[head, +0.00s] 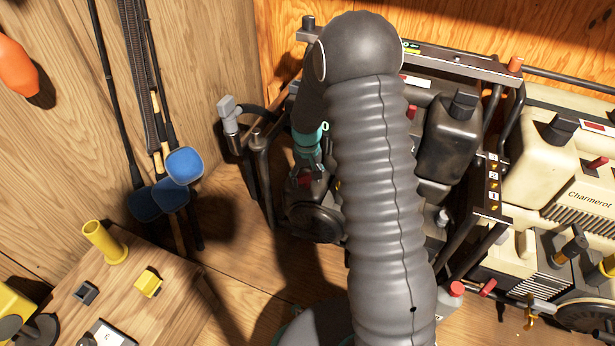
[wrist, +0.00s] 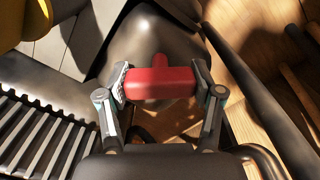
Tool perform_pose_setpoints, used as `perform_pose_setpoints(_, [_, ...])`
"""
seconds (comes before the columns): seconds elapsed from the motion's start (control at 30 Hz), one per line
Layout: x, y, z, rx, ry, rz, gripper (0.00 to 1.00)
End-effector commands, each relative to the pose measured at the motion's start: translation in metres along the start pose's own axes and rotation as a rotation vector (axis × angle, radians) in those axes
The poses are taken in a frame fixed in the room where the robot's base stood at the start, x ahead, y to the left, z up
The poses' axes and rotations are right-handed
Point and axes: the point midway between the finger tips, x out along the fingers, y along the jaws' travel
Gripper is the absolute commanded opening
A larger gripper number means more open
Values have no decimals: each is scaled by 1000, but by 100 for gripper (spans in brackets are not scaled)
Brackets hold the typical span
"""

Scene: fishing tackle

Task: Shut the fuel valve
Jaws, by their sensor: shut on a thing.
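A red T-shaped handle (wrist: 160,86), which looks like the fuel valve's lever, lies crosswise between my fingers in the wrist view. Its short stem points away over a dark rounded body. My gripper (wrist: 163,83) is shut on it, one pad at each end. In the head view my gripper (head: 307,168) reaches down at the left side of the dark framed machine (head: 452,140). Only a small bit of red shows there, and my arm hides much of that machine.
Black frame bars (head: 262,180) run close to the left of my gripper. A cream machine (head: 555,190) stands at the right, with a red lever (head: 488,288). A wooden table (head: 150,310) is at lower left. Rods with blue ends (head: 184,165) lean on the wall.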

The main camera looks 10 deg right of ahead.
Motion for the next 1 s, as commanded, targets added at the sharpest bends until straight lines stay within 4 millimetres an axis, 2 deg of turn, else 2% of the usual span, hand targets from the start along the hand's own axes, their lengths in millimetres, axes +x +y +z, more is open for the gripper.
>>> perform_pose_setpoints(0.6, [2, 0, 2, 540, -6, 1, 31])
perform_pose_setpoints(1.0, [2, 0, 2, 709, -7, 2, 31])
